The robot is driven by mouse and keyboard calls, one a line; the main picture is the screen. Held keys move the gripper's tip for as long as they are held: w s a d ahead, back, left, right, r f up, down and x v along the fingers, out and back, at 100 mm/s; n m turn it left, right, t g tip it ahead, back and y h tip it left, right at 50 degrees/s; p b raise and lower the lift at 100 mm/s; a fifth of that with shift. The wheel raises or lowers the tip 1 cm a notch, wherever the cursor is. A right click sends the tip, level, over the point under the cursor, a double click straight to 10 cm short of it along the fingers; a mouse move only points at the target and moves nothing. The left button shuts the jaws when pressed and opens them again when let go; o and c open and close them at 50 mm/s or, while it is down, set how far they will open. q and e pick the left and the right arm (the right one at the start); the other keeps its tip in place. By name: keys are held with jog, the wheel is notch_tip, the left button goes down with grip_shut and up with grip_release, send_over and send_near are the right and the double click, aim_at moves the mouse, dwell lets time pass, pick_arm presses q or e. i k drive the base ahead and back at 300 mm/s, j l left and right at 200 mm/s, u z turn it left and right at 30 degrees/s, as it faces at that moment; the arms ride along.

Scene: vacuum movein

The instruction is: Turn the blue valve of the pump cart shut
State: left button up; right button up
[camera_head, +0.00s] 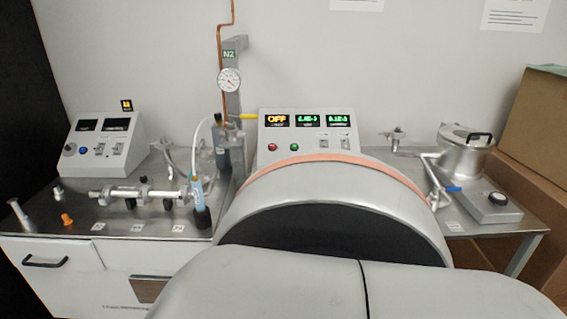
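A small blue lever (453,189) shows on the right bench. It sits at the end of the silvery pipe (434,172) beside a round metal vessel (467,153), and appears to lie roughly level. I take it for the blue valve, but its exact setting is too small to tell. Neither my left nor my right gripper is in view. Large grey rounded shapes close to the camera, which look like parts of my own body, cover the lower middle and hide what lies behind them.
A panel with lit displays (308,120) stands at the back middle. A grey box with a black knob (490,206) sits near the blue lever. Cardboard boxes (540,125) stand at the right.

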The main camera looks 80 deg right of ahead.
aim_at(436, 190)
jog(key=z, duration=3.15)
